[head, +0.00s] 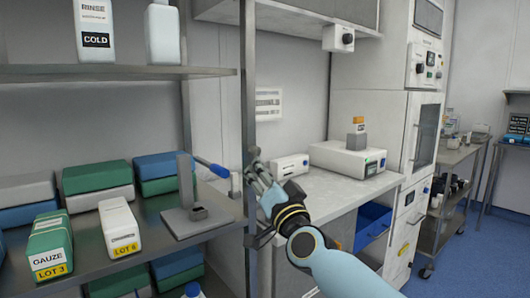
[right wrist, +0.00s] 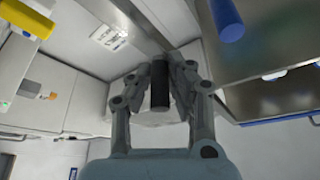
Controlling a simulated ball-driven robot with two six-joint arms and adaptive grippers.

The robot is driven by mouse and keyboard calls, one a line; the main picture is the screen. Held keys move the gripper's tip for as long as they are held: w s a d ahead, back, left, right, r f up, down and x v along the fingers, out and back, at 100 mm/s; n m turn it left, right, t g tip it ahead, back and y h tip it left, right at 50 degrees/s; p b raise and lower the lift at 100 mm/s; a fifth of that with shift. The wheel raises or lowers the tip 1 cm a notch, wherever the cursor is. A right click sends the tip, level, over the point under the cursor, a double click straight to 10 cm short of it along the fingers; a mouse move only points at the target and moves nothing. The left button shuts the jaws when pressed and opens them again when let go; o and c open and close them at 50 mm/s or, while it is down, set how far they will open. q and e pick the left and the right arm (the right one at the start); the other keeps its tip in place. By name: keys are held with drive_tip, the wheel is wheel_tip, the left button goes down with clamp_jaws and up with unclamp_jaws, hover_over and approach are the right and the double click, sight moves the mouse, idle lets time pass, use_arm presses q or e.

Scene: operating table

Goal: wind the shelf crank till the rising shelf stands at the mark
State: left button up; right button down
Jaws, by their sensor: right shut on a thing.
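My right gripper (head: 254,165) is beside the grey shelf upright, at the right end of the shelving. In the right wrist view its fingers (right wrist: 160,75) are shut around a dark upright cylinder (right wrist: 159,88), which looks like the crank's grip. The gripper hides the crank in the head view. The loaded lower shelf (head: 150,228) holds boxes; the upper shelf (head: 120,73) holds bottles. I cannot tell which shelf is the rising one, and I cannot make out the mark. My left gripper is not in view.
A grey stand (head: 185,185) with a blue-gripped lever (head: 212,167) is left of my gripper. Green, blue and white boxes, including a gauze box (head: 50,247), fill the shelf. A counter (head: 335,190) with a white device (head: 347,158) lies right. Blue floor is clear far right.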

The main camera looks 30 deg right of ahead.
drive_tip(key=m+p, duration=0.2)
drive_tip(key=p, duration=0.1)
drive_tip(key=a+r+m+g+h+p, duration=0.1)
drive_tip(key=m+p, duration=0.1)
drive_tip(key=p, duration=0.1)
drive_tip(key=a+m+g+h+p, duration=0.1)
drive_tip(key=m+p, duration=0.2)
drive_tip(key=shift+s+r, duration=0.1)
drive_tip(key=shift+r, duration=0.2)
drive_tip(key=shift+a+m+g+p, duration=0.15)
drive_tip(key=shift+m+g+p, duration=0.25)
drive_tip(key=shift+m+p, duration=0.85)
drive_tip(key=c, duration=1.2)
unclamp_jaws()
drive_tip(key=shift+c, duration=0.2)
drive_tip(key=v, duration=1.2)
drive_tip(key=shift+a, duration=0.1)
